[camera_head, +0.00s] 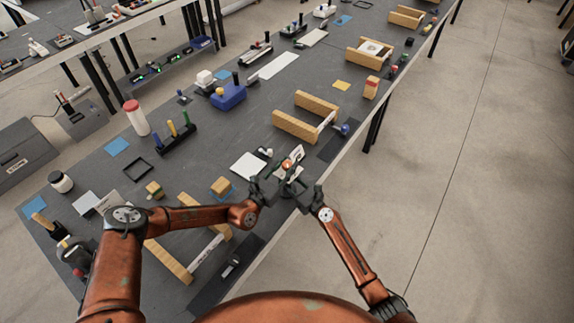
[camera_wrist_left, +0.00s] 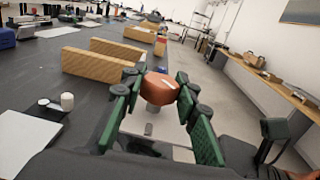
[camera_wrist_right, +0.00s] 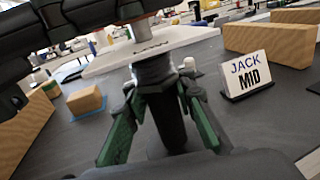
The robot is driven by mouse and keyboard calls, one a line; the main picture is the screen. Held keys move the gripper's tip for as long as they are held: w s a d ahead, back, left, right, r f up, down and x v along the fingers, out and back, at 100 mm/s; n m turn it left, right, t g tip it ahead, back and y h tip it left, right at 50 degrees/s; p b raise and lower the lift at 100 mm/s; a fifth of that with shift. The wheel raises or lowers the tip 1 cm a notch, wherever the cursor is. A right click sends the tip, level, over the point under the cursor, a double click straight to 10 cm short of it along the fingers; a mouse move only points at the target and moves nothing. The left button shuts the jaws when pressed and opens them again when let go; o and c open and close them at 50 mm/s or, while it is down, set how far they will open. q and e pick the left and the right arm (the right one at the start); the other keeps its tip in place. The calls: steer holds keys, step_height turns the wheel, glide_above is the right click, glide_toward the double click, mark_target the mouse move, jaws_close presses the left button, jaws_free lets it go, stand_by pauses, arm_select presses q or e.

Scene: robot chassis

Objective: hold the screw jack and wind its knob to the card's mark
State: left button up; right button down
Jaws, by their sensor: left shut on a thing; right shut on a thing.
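The screw jack has an orange-red knob (camera_head: 287,165) with a pale line on top, also seen in the left wrist view (camera_wrist_left: 160,88). My left gripper (camera_wrist_left: 157,95) is shut on the knob, its green fingers on either side. In the right wrist view the jack's dark upright body (camera_wrist_right: 165,112) stands below a pale plate (camera_wrist_right: 150,48) and a grey screw. My right gripper (camera_wrist_right: 155,118) is shut around the body. A white card (camera_wrist_right: 247,74) reading "JACK MID" stands beside the jack. In the head view the grippers largely hide the jack.
A small wooden block (camera_head: 221,186) sits on a blue patch. The table's right edge is close to the jack, with open floor beyond.

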arm_select(q)
steer(key=m+g+h, duration=0.4)
steer(key=shift+w+a+r+g+h, duration=0.15)
steer(key=shift+w+g+h, duration=0.15)
steer(key=shift+h, duration=0.1)
steer(key=shift+m+g+h, duration=1.2)
steer(key=shift+m+g, duration=0.6)
steer(key=shift+g, duration=0.6)
arm_select(e)
steer(key=shift+f, duration=0.1)
arm_select(q)
steer(key=shift+s+a+m+g, duration=0.1)
steer(key=shift+m+g, duration=0.2)
steer(key=shift+g, duration=0.2)
steer(key=o, duration=1.2)
steer(key=shift+s+f, duration=0.15)
steer(key=shift+f, duration=0.05)
